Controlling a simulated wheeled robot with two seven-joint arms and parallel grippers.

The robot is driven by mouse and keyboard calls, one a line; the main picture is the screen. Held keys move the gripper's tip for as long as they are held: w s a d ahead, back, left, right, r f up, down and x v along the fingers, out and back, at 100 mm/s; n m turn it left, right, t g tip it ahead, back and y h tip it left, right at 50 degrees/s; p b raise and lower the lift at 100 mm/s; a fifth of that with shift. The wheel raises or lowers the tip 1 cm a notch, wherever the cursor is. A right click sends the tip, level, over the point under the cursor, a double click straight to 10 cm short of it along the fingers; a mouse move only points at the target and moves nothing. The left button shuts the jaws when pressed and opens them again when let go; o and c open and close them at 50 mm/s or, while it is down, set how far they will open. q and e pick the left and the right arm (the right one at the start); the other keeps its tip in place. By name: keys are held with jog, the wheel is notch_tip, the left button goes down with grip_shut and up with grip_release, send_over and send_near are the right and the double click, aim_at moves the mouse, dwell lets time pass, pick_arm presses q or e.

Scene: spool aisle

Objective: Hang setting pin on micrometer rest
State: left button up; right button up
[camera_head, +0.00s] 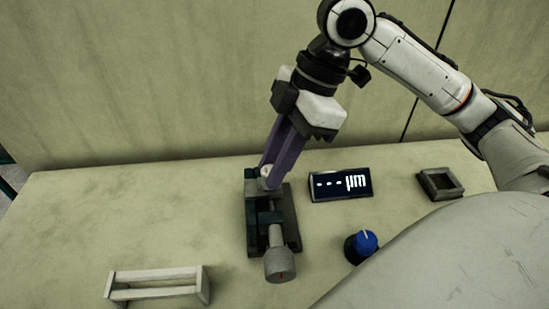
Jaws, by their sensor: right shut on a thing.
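The micrometer rest (288,222) is a dark block on the table with a metal spindle and a grey knurled drum (280,265) with a red mark at its near end. My right gripper (268,178) reaches down from above with purple fingers, its tips at the far end of the rest. It is shut on a small pale piece (266,170), seemingly the setting pin, mostly hidden by the fingers. I cannot tell whether the pin touches the rest. My left gripper is not in view.
A blue-topped knob (362,244) is nearer, and a dark square frame (425,188) lies farther right. A pale rack (155,292) sits at the near left. The table's left is clear; a wall stands behind.

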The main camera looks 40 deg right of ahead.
jog(key=shift+f, duration=0.2)
jog(key=o, duration=1.1)
jog(key=shift+r, duration=0.2)
jog(key=p+v, duration=0.2)
jog(key=v, duration=0.8)
